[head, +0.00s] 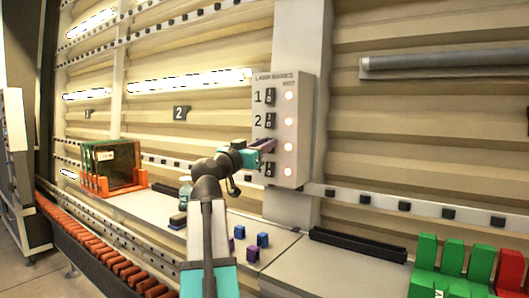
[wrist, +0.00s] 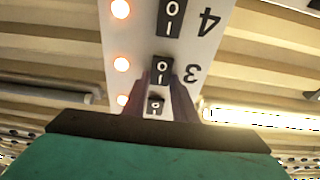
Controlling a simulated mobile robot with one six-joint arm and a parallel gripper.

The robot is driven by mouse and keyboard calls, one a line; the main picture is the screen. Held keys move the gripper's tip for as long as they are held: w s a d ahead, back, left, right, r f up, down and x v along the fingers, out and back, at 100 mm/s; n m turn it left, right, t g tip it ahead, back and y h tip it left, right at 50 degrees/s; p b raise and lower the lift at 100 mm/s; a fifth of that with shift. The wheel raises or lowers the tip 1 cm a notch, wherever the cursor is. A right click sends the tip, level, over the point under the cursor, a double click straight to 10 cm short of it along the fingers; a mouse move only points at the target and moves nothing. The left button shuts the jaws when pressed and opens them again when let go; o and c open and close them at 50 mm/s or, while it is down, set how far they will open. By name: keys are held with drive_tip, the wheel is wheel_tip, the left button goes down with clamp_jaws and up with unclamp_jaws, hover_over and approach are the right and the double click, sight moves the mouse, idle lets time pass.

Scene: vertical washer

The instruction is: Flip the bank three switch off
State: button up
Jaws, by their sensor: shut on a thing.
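The grey lamp bank panel (head: 303,120) stands on a post, with numbered rocker switches and a column of round lights, all glowing. In the wrist view, the panel is upside down. The bank three switch (wrist: 161,69), marked O and I, sits beside the number 3. My gripper (wrist: 162,77) has its dark fingers on either side of that switch, shut on it. In the head view, my gripper (head: 268,146) reaches the third row and hides that switch and number. The bank three light (head: 288,145) is lit.
The bank four switch (wrist: 170,18) and bank two switch (wrist: 155,105) are close to the fingers. Below the panel is a counter with blue and purple blocks (head: 250,252) and a bottle (head: 185,190). Green and red holders (head: 453,262) stand at the lower right.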

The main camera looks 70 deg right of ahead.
drive_tip(key=shift+f+g+h+b, duration=0.35)
drive_tip(key=shift+h+b, duration=0.65)
drive_tip(key=shift+b, duration=3.7)
drive_tip(key=o, duration=1)
drive_tip(key=shift+a, duration=0.1)
drive_tip(key=shift+o, duration=0.2)
drive_tip(key=b+v, duration=0.1)
drive_tip(key=v, duration=1.2)
drive_tip(key=shift+a, duration=0.4)
